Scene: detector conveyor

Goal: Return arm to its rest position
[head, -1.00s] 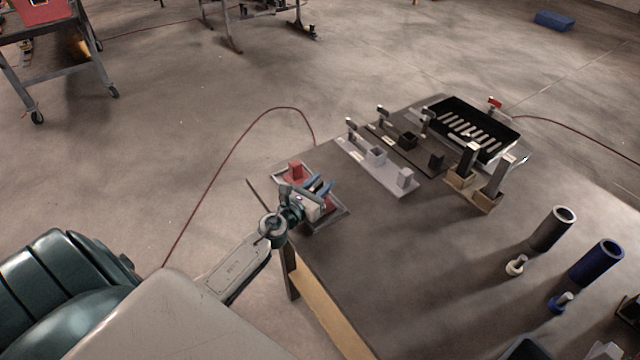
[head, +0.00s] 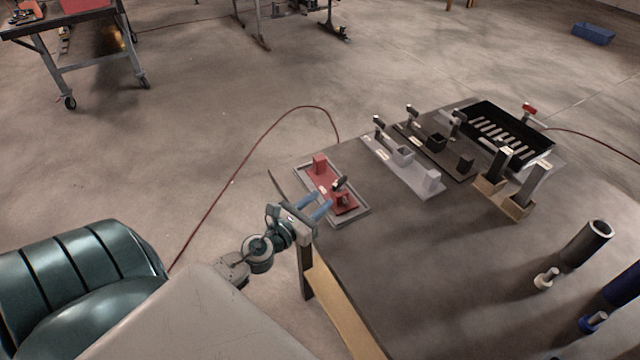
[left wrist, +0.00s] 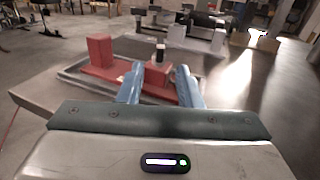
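My left gripper (head: 318,209) is at the near left edge of the table, with its two blue fingers apart and nothing between them. In the left wrist view the open fingers (left wrist: 160,84) point toward a red fixture. The red fixture (head: 327,183) sits in a grey tray (head: 361,216) at the table's left corner. It has a red block at one end and a dark-topped piece (head: 340,183) standing at the other. The gripper is short of the fixture and looks apart from it. My right gripper is not in view.
A grey fixture (head: 386,158), a dark fixture (head: 450,165) and a black slotted tray (head: 543,149) stand farther along the table (head: 420,270). Wooden holders (head: 515,207) and a dark cylinder (head: 587,243) are to the right. Open floor lies left of the table, with a red cable across it.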

